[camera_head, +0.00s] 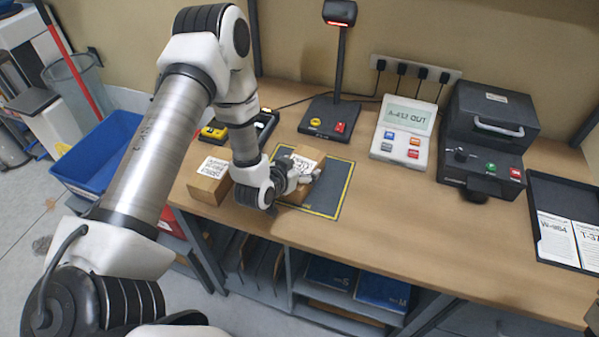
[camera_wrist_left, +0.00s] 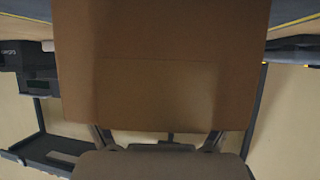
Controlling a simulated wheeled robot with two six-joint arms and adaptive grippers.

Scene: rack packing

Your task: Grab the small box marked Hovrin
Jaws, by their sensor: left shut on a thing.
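A small brown box with a white label (camera_head: 308,157) is at the dark mat with a yellow border (camera_head: 325,200) on the bench. My left gripper (camera_head: 303,177) is shut on this box and hides part of it. In the left wrist view the brown box (camera_wrist_left: 160,65) fills the upper middle, between the fingers of the left gripper (camera_wrist_left: 160,142). I cannot tell whether the box touches the mat. A second brown box (camera_head: 208,184) with a white label stands to the left of the mat. I cannot read the name on either label. My right gripper is not in view.
A scanner stand (camera_head: 330,117), a display unit (camera_head: 404,132) and a black machine (camera_head: 488,135) stand along the back. A black tray with cards (camera_head: 545,190) lies at the right. A blue bin (camera_head: 98,160) is left of the bench. Bare bench lies right of the mat.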

